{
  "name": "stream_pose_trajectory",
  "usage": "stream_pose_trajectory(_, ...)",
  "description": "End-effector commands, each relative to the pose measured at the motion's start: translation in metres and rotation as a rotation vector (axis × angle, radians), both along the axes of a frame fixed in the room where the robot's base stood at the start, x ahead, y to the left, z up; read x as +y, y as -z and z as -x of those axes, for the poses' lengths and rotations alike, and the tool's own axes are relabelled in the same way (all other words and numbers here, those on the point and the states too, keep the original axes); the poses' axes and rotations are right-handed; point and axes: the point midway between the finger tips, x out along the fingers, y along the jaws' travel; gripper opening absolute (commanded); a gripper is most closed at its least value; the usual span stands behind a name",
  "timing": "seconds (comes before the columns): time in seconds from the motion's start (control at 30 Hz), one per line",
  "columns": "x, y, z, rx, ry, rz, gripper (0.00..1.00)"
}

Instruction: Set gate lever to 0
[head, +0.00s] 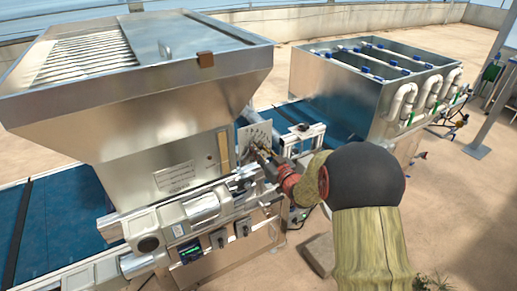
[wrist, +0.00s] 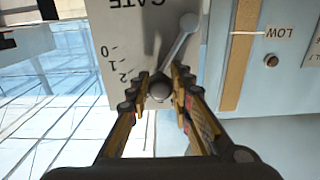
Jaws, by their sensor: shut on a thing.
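The gate plate (wrist: 118,28) is pale grey and stands upright, with "GATE" upside down in the wrist view. Its marks 0, 1 and 2 show at its left; any further marks are hidden behind my fingers. The grey gate lever (wrist: 175,50) slants from a round pivot at the upper right down to a ball knob. My gripper (wrist: 160,92) is shut on the knob, one finger on each side. The lever lies beyond the 2, away from the 0; its exact mark cannot be told. In the head view my gripper (head: 258,155) reaches the plate (head: 254,137), hiding most of the lever.
The large metal hopper (head: 130,110) stands left of the plate, above the blue conveyor (head: 60,225). A metal tank with white pipes (head: 335,85) stands at the right. A tan gauge strip (wrist: 240,55) and a "LOW" label (wrist: 279,32) sit right of the plate.

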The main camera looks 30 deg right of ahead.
Motion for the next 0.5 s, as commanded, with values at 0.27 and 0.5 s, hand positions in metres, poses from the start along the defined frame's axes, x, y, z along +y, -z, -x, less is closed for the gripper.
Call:
stream_pose_trajectory(0.27,0.0001,0.0001,0.0,0.0,0.0,0.0,0.0)
stream_pose_trajectory(0.5,0.0001,0.0001,0.0,0.0,0.0,0.0,0.0)
